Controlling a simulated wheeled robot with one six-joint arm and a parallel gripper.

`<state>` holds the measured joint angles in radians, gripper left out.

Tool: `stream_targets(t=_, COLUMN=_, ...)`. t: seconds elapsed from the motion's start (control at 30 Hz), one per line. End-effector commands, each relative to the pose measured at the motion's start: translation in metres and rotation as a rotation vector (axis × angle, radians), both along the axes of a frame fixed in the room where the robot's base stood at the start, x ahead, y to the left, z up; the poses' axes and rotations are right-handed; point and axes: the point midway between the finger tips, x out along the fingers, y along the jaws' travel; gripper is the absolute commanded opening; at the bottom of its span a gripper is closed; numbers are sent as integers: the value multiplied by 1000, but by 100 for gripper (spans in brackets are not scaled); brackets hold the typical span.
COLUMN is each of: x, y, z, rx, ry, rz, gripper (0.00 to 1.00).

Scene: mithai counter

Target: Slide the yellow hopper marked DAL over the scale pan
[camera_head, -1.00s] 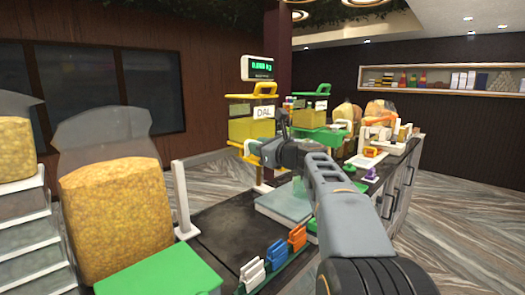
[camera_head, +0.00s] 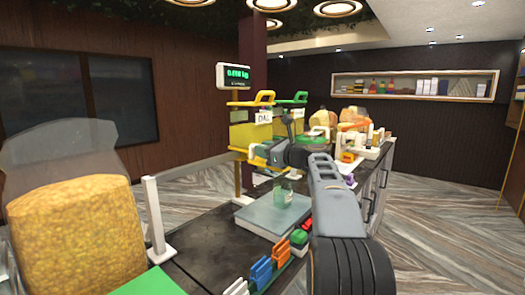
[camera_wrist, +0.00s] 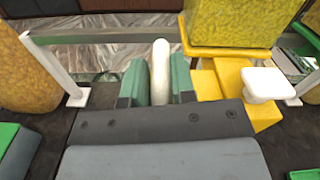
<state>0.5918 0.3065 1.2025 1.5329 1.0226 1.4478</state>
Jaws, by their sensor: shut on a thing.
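A green hopper (camera_head: 286,129) stands just behind and right of the yellow one. A lit display (camera_head: 234,76) stands above them. A white post (camera_head: 154,212) and a large bag of yellow grain (camera_head: 75,235) are at left. Coloured clips (camera_head: 261,272) line the counter's right edge.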

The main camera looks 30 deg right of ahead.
Motion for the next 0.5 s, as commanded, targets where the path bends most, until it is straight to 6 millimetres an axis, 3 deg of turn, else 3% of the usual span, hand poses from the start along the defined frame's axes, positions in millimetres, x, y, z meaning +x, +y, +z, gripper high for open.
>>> stream_targets(t=0.07, x=0, y=1, z=1, rx=-3, ry=-2, rz=2, gripper=0)
stream_targets(t=0.1, x=0, y=1, z=1, rx=-4, ry=-3, rz=2, gripper=28)
stream_targets(t=0.2, x=-1, y=0, z=1, rx=-3, ry=-2, rz=1, gripper=38)
stream_targets(t=0.3, x=0, y=0, z=1, rx=-3, ry=-1, rz=0, gripper=45)
stream_targets(t=0.5, x=-1, y=0, z=0, rx=-2, ry=-1, rz=-1, gripper=45)
